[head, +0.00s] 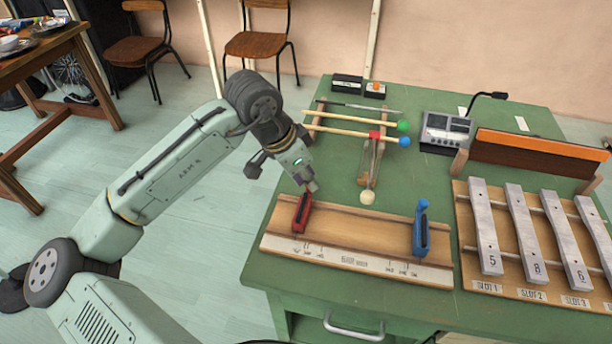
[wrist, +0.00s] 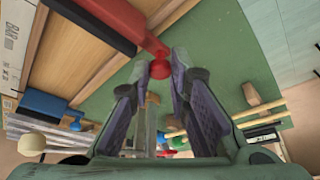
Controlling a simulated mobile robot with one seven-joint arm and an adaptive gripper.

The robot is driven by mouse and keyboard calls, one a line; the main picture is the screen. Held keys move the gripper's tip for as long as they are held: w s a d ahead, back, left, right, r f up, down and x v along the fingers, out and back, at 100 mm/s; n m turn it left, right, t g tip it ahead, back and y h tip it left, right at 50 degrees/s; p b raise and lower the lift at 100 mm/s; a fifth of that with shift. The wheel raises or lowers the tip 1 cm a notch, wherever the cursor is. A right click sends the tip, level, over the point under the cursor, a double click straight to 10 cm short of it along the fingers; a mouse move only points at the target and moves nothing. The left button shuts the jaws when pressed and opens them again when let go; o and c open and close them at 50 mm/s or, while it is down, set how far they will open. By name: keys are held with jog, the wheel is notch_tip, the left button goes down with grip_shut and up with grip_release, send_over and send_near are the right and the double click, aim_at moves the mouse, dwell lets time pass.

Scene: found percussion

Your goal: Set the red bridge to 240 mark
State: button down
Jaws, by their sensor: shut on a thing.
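The red bridge (head: 301,213) stands on the left part of a long wooden board (head: 350,226) with a pale marked scale along its front edge. The scale's numbers are too small to read. My gripper (head: 312,186) is at the back end of the red bridge. In the wrist view my fingertips (wrist: 159,66) are shut on the round red knob at the end of the red bridge (wrist: 118,18). A blue bridge (head: 420,232) stands on the right part of the same board; it also shows in the wrist view (wrist: 48,104).
Metal bars on a slotted wooden base (head: 460,255) lie right of the board. Behind it are mallets with a green head (head: 403,125) and a blue head (head: 404,141), and a grey device (head: 446,132). The board is clear between the two bridges.

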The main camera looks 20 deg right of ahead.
jog(key=s+d, duration=0.2)
jog(key=d, duration=0.1)
jog(key=s+d, duration=0.1)
jog(key=shift+d+p, duration=0.25)
jog(key=shift+p, duration=0.15)
jog(key=c, duration=1.5)
grip_release()
jog(key=v, duration=1.2)
